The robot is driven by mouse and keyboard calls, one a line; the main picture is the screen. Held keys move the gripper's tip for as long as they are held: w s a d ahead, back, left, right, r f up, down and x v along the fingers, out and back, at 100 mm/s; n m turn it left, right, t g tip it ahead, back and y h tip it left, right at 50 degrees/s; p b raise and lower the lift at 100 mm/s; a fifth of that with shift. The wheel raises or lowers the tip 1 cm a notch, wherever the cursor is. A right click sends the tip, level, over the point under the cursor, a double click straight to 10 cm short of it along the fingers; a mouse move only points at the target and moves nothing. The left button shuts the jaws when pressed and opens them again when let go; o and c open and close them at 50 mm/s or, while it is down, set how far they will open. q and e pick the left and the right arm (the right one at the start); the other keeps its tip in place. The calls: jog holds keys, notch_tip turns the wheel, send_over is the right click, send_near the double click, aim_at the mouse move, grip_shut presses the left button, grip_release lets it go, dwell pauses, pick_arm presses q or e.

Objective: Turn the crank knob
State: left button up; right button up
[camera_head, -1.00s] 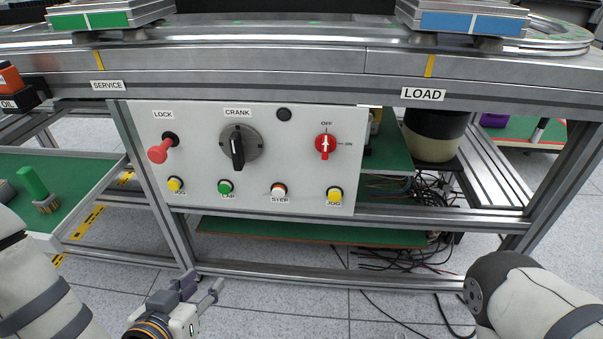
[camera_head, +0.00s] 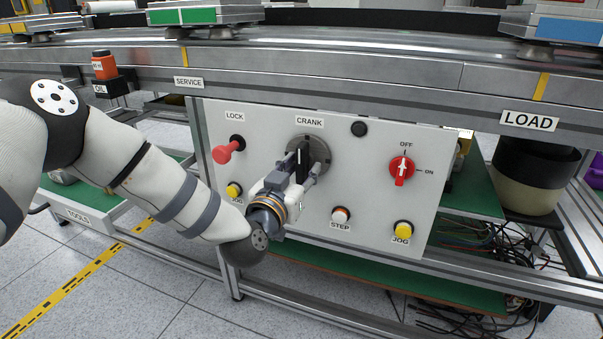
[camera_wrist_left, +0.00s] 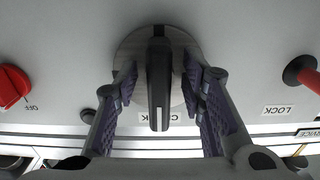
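The crank knob is a black bar handle (camera_head: 300,168) on a round grey disc (camera_head: 322,158), under the CRANK label on the white panel. The handle stands about upright. My left gripper (camera_head: 302,166) reaches up to it from below left, with one finger on each side of the handle. In the left wrist view the handle (camera_wrist_left: 159,85) lies between the two fingers of the left gripper (camera_wrist_left: 160,88), with a gap showing on both sides. The fingers are open and around the handle, not closed on it. My right gripper is not in view.
A red LOCK lever (camera_head: 227,151) is left of the crank, and a red OFF/ON switch (camera_head: 401,171) is right of it. Several push buttons line the panel's bottom, including a yellow JOG button (camera_head: 403,230). A metal table edge (camera_head: 350,85) overhangs the panel.

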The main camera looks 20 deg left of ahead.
pick_arm(q)
grip_shut()
jog(key=shift+n, duration=0.3)
jog(key=n+p, duration=0.1)
jog(key=n, duration=0.2)
jog(key=shift+d+r+n+p, duration=0.1)
jog(key=shift+d+n+p, duration=0.1)
jog(key=shift+n+p, duration=0.15)
jog(key=n, duration=0.2)
jog(key=n+p, duration=0.1)
jog(key=n, duration=0.1)
jog(key=shift+d+n, duration=0.2)
jog(key=shift+n, duration=0.05)
jog(key=n, duration=0.5)
jog(key=shift+d+r+n, duration=0.1)
jog(key=shift+r+n, duration=0.1)
jog(key=shift+n, duration=0.1)
jog(key=n, duration=0.5)
jog(key=shift+d+r+b, duration=0.1)
jog(key=shift+r+b, duration=0.15)
jog(key=shift+b, duration=0.05)
jog(key=shift+n, duration=0.3)
